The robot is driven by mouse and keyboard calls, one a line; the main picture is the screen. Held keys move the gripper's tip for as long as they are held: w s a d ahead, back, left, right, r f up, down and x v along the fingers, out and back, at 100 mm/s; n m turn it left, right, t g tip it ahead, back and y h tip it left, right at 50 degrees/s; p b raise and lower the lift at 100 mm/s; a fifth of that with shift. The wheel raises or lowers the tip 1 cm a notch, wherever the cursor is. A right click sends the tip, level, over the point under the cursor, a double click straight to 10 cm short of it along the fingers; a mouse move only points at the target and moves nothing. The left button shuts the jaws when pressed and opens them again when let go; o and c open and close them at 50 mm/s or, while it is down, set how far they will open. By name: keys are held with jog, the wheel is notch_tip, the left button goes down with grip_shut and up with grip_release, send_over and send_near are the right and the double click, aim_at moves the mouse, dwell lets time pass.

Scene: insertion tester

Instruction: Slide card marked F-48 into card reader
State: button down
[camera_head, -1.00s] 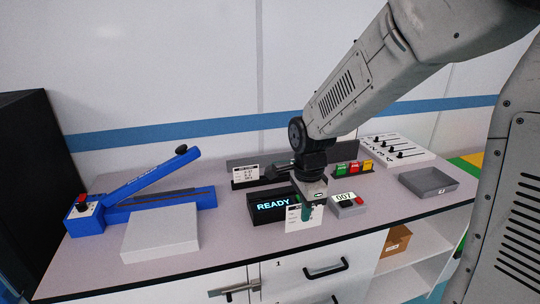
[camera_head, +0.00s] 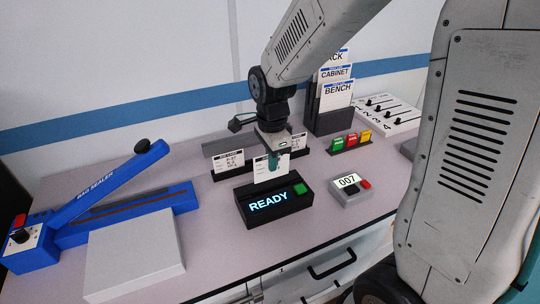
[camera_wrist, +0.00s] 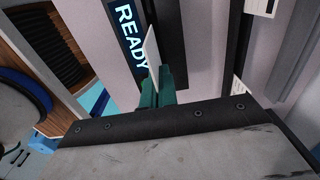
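The card reader (camera_head: 270,205) is a black box with a lit READY display and a green patch at its right. Its display also shows in the wrist view (camera_wrist: 126,35). My gripper (camera_head: 272,163) has green fingertips, also in the wrist view (camera_wrist: 156,92), shut on a white card (camera_head: 268,170). The card is upright at the reader's back edge; its print is too small to read. In the wrist view the card (camera_wrist: 152,48) shows nearly edge-on beside the reader. I cannot tell whether its lower edge touches the reader or is in a slot.
Behind stands a dark card rack with white cards (camera_head: 229,161) and (camera_head: 298,142). A grey box (camera_head: 347,188) showing 007 is right of the reader. A blue bag sealer (camera_head: 120,215) and pale block (camera_head: 133,255) are left. Tall BENCH and CABINET cards (camera_head: 337,93) stand behind right.

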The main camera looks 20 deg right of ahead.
jog(key=shift+f, duration=3.3)
jog(key=c, duration=1.1)
grip_release()
jog(key=shift+c, duration=0.2)
notch_tip(320, 180, up, 7)
